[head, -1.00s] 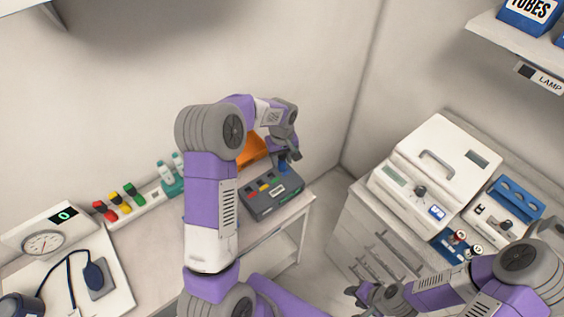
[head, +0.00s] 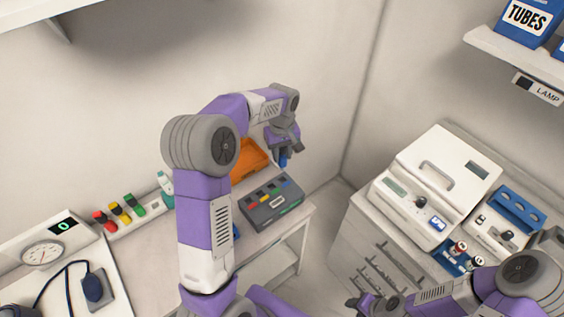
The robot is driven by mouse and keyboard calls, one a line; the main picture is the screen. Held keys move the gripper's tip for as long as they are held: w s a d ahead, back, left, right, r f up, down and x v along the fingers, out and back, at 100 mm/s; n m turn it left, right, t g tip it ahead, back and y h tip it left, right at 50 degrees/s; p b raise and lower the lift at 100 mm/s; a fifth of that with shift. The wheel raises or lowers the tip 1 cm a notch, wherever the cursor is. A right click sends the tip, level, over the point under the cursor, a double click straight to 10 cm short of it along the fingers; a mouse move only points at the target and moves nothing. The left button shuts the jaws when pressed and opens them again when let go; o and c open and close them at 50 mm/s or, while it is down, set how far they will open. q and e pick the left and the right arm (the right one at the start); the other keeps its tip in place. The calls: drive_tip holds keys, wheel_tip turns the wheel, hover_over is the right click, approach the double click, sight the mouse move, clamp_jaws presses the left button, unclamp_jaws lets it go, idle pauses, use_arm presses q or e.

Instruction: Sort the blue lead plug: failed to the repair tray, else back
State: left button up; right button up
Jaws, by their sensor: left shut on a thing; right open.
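My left gripper (head: 285,147) is shut on the blue lead plug (head: 284,160) and holds it in the air above the back of a dark grey tester box (head: 272,212). The box has coloured marks and a small display on its top. An orange tray (head: 250,157) lies behind the box on the white table, partly hidden by my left arm. Red, yellow and green plugs (head: 119,212) stand on a white rail at the left. My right gripper (head: 372,306) is open and empty at the bottom edge, in front of the right-hand cabinet.
A white machine (head: 436,185), a blue rack (head: 518,208) and small red-capped vials (head: 459,250) are on the right cabinet. A gap separates the cabinet from the table.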

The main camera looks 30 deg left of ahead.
use_arm(q)
drive_tip(key=shift+r, duration=0.95)
drive_tip(key=shift+r+p, duration=1.85)
drive_tip(key=shift+r, duration=0.1)
drive_tip(key=s+a+f+n+b, duration=0.2)
drive_tip(key=a+f+b, duration=0.15)
drive_tip(key=a, duration=0.55)
drive_tip(key=s+a+f+n+b, duration=0.15)
drive_tip(key=a+f, duration=0.25)
drive_tip(key=a, duration=0.5)
drive_tip(key=shift+n, duration=0.25)
wheel_tip(320, 180, down, 10)
drive_tip(key=shift+w+b, duration=0.1)
drive_tip(key=shift+b, duration=0.2)
